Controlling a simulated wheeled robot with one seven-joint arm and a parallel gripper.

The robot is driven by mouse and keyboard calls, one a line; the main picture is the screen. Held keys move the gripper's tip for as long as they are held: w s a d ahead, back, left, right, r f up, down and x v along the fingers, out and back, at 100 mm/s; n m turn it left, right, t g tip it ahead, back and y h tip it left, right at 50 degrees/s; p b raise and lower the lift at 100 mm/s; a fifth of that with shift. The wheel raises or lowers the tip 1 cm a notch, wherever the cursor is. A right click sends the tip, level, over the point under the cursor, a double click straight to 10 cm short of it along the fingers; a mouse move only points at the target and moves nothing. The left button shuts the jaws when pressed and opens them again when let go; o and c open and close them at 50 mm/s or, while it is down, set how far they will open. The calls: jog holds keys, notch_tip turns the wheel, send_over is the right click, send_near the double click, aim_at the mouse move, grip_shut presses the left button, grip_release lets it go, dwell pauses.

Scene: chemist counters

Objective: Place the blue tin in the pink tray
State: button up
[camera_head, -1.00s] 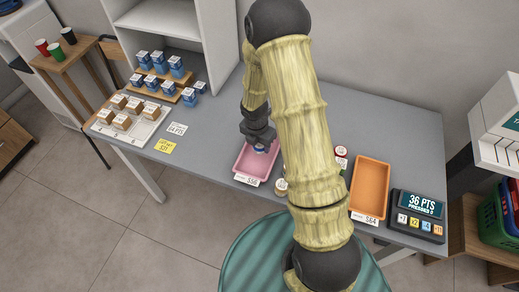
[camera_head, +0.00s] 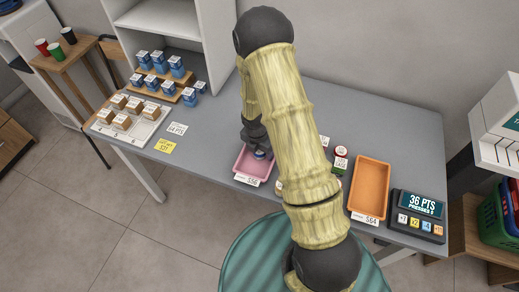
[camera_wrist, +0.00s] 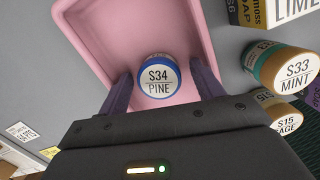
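The blue tin (camera_wrist: 159,78), with a white lid label reading "S34 PINE", is inside the pink tray (camera_wrist: 105,35) in the wrist view. In the head view the tin (camera_head: 260,154) shows near the front of the pink tray (camera_head: 241,165). My gripper (camera_wrist: 160,85) is open. Its dark fingers stand on either side of the tin, with narrow gaps showing between them and the tin. In the head view my gripper (camera_head: 256,143) is low over the tray, and my arm hides part of the counter to the right.
Right of the pink tray are an "S33 MINT" tin (camera_wrist: 290,72), an "S15" tin (camera_wrist: 284,111) and a LIME box (camera_wrist: 278,12). An orange tray (camera_head: 370,187) and a points display (camera_head: 418,213) stand farther right.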

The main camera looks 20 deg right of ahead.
aim_at(257, 153)
notch_tip(257, 153, up, 12)
jog(key=a, duration=0.1)
jog(key=shift+s+p, duration=0.3)
jog(key=shift+s, duration=0.15)
jog(key=shift+r, duration=0.1)
dwell(0.6)
jog(key=s+r+m+t, duration=0.1)
jog(key=s+r+m, duration=0.5)
jog(key=m, duration=0.7)
jog(key=s+d+r+m+y, duration=0.1)
jog(key=s+r+m, duration=0.5)
jog(key=m, duration=0.7)
jog(key=shift+s+t, duration=0.4)
jog(key=shift+s, duration=0.3)
